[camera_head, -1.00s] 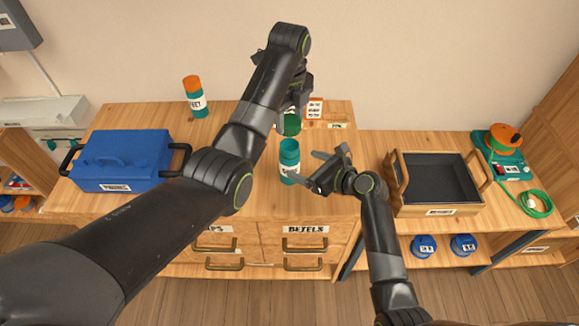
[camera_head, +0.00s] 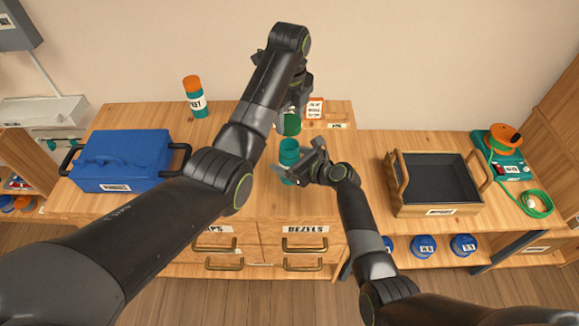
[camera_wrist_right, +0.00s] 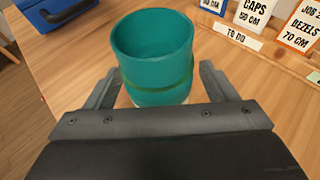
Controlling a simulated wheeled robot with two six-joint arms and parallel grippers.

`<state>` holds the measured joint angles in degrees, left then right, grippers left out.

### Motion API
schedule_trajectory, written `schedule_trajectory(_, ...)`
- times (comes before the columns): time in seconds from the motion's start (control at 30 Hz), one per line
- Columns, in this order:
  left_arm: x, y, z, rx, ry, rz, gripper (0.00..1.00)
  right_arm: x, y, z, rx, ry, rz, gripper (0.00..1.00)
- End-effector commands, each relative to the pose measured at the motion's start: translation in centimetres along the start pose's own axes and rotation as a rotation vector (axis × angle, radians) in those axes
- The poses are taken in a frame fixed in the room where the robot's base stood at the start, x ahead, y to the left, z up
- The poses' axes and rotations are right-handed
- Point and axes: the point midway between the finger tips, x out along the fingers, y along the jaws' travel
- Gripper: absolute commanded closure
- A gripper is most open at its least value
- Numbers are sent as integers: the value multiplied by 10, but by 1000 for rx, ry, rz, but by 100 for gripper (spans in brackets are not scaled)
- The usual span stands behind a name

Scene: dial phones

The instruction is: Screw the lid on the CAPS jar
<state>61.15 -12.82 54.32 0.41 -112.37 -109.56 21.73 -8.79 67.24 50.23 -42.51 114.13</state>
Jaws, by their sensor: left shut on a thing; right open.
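The teal jar (camera_head: 289,154) stands upright on the bench, open at the top. It also shows in the right wrist view (camera_wrist_right: 155,60), where its label is not visible. My left gripper (camera_head: 291,115) is shut on the green lid (camera_head: 290,126) and holds it behind and above the jar, apart from it. My right gripper (camera_head: 300,168) is open at the jar's near right side. In the right wrist view its fingers (camera_wrist_right: 165,85) lie on either side of the jar's lower part; I cannot tell whether they touch it.
A blue toolbox (camera_head: 122,160) stands at the left. An orange-capped teal jar (camera_head: 194,97) stands at the back. A wooden tray (camera_head: 440,209) is on the right. Small cards (camera_head: 315,108) and a TO DO sign (camera_wrist_right: 236,40) stand behind the jar.

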Motion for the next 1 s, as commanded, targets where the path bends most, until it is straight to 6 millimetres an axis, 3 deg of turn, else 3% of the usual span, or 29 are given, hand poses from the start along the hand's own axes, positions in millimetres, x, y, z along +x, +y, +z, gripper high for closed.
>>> schedule_trajectory(0.07, 0, 0, 0, 0, 0, 0, 70, 0, 0, 0, 0, 0, 0, 28)
schedule_trajectory(0.53, 0, 0, 0, 0, 0, 0, 70, 0, 0, 0, 1, 0, 0, 88)
schedule_trajectory(1.0, 49, 0, 0, 1, -1, 3, 70, 0, 0, 0, 1, 0, 0, 88)
